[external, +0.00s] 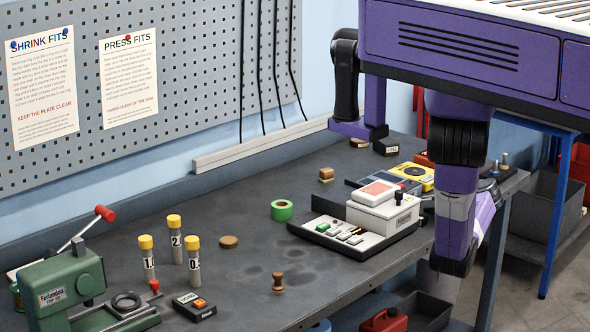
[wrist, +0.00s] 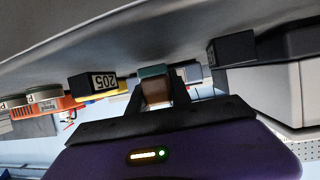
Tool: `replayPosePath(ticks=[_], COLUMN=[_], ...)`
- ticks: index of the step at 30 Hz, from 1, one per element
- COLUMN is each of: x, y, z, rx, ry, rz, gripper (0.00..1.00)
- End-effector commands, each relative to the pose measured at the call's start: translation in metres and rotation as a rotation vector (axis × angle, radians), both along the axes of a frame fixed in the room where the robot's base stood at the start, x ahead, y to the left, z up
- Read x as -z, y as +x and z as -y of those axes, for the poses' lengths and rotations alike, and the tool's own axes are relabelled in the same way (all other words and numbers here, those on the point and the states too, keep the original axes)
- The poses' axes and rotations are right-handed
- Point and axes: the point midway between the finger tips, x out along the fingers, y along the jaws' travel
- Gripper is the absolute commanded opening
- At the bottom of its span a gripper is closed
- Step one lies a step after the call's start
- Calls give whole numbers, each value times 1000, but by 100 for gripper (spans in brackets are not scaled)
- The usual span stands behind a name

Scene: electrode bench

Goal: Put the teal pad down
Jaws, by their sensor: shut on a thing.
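In the wrist view, my gripper (wrist: 156,88) is shut on a small block with a teal face (wrist: 152,71) at its far end and a brown body (wrist: 156,93) between the dark fingers. The teal part points toward the grey bench surface (wrist: 150,40), which fills the top of this tilted view. I cannot tell whether the pad touches the bench. In the external view, my purple arm hangs at the bench's right edge, and neither my fingertips nor the teal pad can be made out.
In the external view, a white device (external: 383,213), yellow meter (external: 414,176), green ring (external: 282,210) and yellow-capped tubes (external: 175,240) stand on the bench.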

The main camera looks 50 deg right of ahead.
Motion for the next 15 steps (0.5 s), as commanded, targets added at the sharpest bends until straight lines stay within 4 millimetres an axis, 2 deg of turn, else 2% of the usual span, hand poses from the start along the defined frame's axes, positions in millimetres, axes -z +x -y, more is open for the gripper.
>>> replayPosePath(ticks=[2,15], x=[5,10], y=[0,0], z=[0,0], rx=[0,0], ry=[0,-1], rz=[0,1], gripper=[0,0])
